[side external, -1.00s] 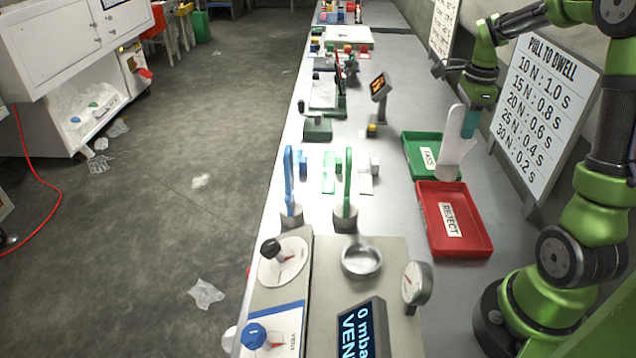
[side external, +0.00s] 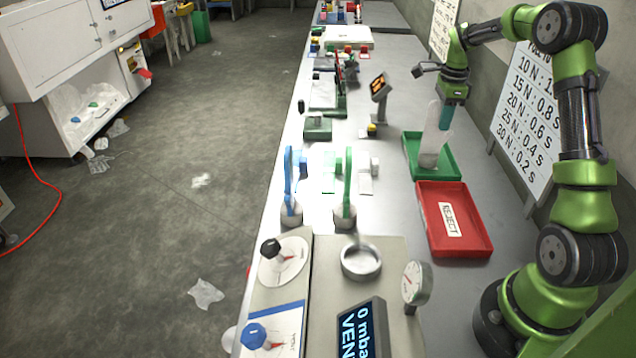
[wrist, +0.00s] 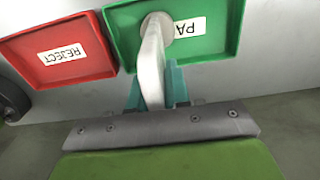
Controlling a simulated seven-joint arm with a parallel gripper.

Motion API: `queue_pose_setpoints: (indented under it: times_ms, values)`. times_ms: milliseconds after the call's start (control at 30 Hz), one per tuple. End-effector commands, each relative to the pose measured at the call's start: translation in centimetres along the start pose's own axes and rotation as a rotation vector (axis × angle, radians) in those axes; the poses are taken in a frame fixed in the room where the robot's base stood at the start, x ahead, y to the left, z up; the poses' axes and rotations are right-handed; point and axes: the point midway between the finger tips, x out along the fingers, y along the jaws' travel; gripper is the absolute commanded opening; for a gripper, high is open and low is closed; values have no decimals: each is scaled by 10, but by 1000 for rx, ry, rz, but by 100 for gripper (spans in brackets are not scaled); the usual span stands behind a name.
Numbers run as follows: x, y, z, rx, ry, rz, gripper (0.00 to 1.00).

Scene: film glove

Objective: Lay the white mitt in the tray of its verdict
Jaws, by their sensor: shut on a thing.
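The white mitt (side external: 431,146) hangs from my gripper (side external: 444,118), which is shut on it. In the side view it hangs in front of the green tray (side external: 452,172), its lower end over the tray floor. In the wrist view the mitt (wrist: 153,62) stands between the teal fingers of my gripper (wrist: 153,88), with its far end over the green tray (wrist: 226,45). I cannot tell whether it touches the floor. The green tray's label is partly covered by the mitt; "PA" shows in the wrist view. The red tray (side external: 484,240), labelled REJECT, lies beside it, empty.
A dwell-time board (side external: 527,120) leans at the wall behind the trays. A small orange display (side external: 380,86) stands left of the green tray. Blue (side external: 289,180) and green (side external: 348,185) upright stands and a gauge (side external: 416,283) occupy the nearer bench.

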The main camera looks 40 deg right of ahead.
Motion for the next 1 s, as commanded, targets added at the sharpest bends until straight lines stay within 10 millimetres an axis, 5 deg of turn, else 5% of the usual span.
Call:
queue_pose_setpoints:
  times_ms: [267,300,467,767,1000]
  values:
    - [3,0,0,-1,0,0,0]
    - [4,0,0,-1,0,0,18]
    - [3,0,0,-1,0,0,42]
    - [2,0,0,0,0,0,42]
    - [-31,-1,1,-1,0,-5,42]
